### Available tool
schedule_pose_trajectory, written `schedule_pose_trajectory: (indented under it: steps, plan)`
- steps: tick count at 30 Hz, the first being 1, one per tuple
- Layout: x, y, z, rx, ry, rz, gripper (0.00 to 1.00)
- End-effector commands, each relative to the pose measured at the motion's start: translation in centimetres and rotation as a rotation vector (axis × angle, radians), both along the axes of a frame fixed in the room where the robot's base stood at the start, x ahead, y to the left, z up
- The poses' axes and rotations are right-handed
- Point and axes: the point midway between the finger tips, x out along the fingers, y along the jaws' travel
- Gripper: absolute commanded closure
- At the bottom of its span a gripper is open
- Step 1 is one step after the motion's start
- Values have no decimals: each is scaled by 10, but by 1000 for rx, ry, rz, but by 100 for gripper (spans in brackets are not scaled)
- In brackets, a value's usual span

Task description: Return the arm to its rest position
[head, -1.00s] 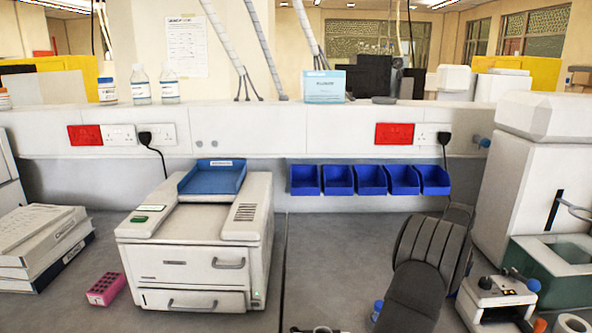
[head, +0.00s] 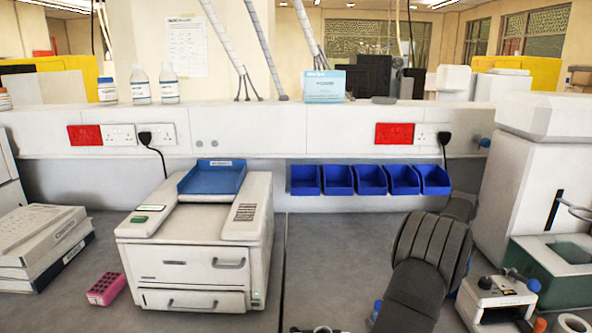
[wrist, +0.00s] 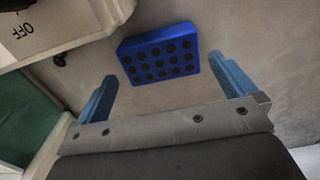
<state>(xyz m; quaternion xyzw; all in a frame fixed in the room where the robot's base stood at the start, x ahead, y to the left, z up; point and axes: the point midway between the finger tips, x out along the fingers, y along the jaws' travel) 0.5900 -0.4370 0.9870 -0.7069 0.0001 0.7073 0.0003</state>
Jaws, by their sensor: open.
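My arm shows at the lower right of the head view as dark, ribbed links standing over the bench, in front of the equipment there. My gripper (wrist: 165,88) shows in the wrist view with its two blue fingers spread wide apart and nothing held between them. A blue rack (wrist: 158,54) with rows of dark round holes lies on the grey surface beyond the fingertips, apart from them. I cannot make out the fingertips in the head view.
A white machine (head: 195,245) with a blue tray (head: 212,178) stands left of centre. Blue bins (head: 371,180) line the back wall. A small white device (head: 496,300) and a green-and-white box (head: 565,268) are close to the arm's right. A pink rack (head: 105,288) lies left. Centre bench is clear.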

Motion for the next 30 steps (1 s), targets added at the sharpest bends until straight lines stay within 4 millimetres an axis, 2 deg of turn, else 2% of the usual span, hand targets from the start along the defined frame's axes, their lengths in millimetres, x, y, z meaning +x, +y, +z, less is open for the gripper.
schedule_pose_trajectory:
  steps: [1, 7, 9, 22, 30]
  plan:
    - [-1, 0, -12, 2, 3, 0, 0]
    - [-1, 1, -52, 2, 3, 0, 0]
    - [1, -1, -31, -4, -5, 0, 0]
    - [0, 0, 56, -2, -3, 0, 0]
    - [14, 55, 63, -1, -1, 107, 0]
